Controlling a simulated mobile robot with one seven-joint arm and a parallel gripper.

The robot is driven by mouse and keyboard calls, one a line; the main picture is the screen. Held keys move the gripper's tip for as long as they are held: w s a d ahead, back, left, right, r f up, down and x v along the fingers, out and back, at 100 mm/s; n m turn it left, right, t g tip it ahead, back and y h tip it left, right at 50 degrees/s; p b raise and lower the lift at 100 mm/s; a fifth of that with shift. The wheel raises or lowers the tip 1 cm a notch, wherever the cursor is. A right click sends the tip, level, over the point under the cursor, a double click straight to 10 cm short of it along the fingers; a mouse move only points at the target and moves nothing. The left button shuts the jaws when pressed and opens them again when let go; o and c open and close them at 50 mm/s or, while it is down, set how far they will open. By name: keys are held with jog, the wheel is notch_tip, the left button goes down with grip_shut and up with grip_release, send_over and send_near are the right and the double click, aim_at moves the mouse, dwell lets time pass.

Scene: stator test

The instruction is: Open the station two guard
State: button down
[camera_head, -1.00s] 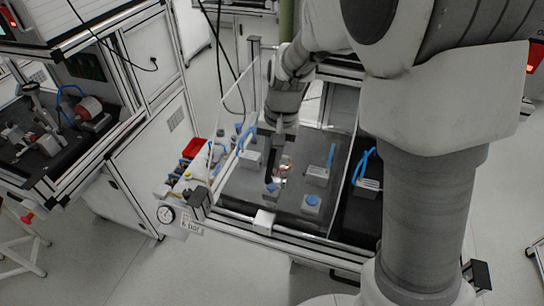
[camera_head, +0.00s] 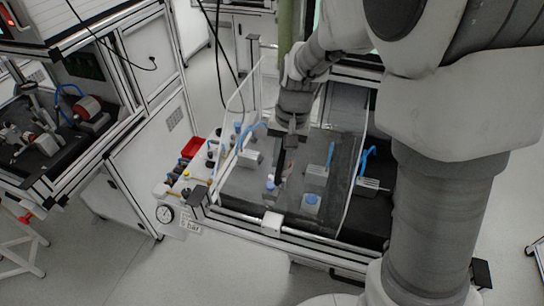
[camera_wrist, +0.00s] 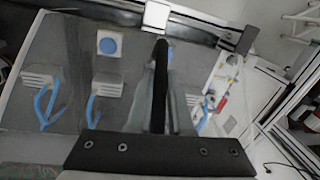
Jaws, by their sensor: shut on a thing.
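The station two guard (camera_head: 350,187) is a clear panel over the bench in the head view. Its right edge runs down to the front rail. My gripper (camera_head: 282,168) points down at the guard in the middle of the bench and is shut on the guard's handle, a dark upright bar (camera_wrist: 160,85) in the middle of the wrist view. The fingertips and the exact grip are hard to make out. Under the panel are grey blocks with blue tubes (camera_head: 317,172) and a block with a blue round top (camera_head: 311,200).
A white block (camera_head: 271,222) sits on the front rail. Another grey block with blue tubes (camera_head: 368,183) stands right of the guard's edge. My arm covers the right.

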jog(key=s+d+b, duration=0.1)
jog(key=s+d, duration=0.2)
jog(key=d, duration=0.7)
jog(key=s+d+b, duration=0.2)
jog(key=s+d, duration=0.2)
jog(key=d, duration=0.6)
jog(key=s+d+b, duration=0.2)
jog(key=s+d, duration=0.2)
jog(key=d, duration=0.7)
jog(key=shift+s+d+r, duration=0.1)
jog(key=c, duration=0.8)
grip_release()
jog(key=shift+d, duration=0.1)
jog(key=shift+c, duration=0.2)
notch_tip(320, 180, up, 17)
jog(key=d+p, duration=0.2)
jog(key=shift+s, duration=0.3)
